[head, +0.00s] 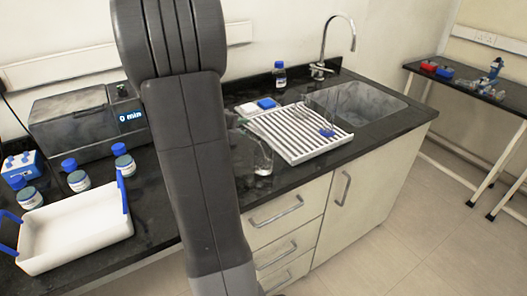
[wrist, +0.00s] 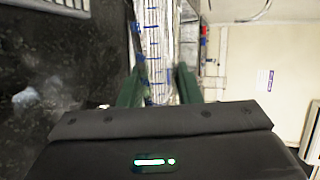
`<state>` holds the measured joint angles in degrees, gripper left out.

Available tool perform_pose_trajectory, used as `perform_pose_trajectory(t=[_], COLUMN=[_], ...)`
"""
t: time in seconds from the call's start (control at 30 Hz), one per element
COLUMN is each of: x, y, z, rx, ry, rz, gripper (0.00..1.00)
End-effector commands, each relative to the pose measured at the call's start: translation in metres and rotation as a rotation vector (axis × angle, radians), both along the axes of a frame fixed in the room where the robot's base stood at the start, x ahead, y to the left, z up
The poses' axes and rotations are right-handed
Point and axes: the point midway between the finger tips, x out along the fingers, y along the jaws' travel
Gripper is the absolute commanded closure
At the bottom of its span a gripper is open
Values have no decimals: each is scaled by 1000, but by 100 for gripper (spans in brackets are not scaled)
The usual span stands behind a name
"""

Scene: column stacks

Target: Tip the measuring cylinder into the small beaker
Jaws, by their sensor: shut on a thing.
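My gripper (wrist: 158,85) shows in the wrist view, its green fingers shut on the measuring cylinder (wrist: 154,45), a clear tube with blue graduation marks. The cylinder runs away from me between the fingers, towards the top of that view. A clear glass vessel (head: 263,160) shows just right of my arm, near the worktop's front edge. It may be the small beaker, but its outline is partly hidden and I cannot be sure. I cannot tell the liquid level in either vessel.
A white ribbed drying rack (head: 300,133) lies beside the sink (head: 365,103). A blue-capped bottle (head: 280,77) stands behind it. Left of my arm are a grey machine (head: 75,130), several blue-capped jars and a white tray (head: 75,232) with blue handles. Drawers front the black worktop.

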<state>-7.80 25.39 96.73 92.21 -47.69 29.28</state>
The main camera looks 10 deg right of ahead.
Motion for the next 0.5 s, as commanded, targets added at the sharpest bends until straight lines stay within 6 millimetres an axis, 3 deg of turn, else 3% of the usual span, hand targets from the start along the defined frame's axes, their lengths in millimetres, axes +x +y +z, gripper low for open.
perform_pose_trajectory(t=[0.5], x=[1], y=[0], z=[5], rx=[50], ry=[-55], rz=[-1], gripper=[100])
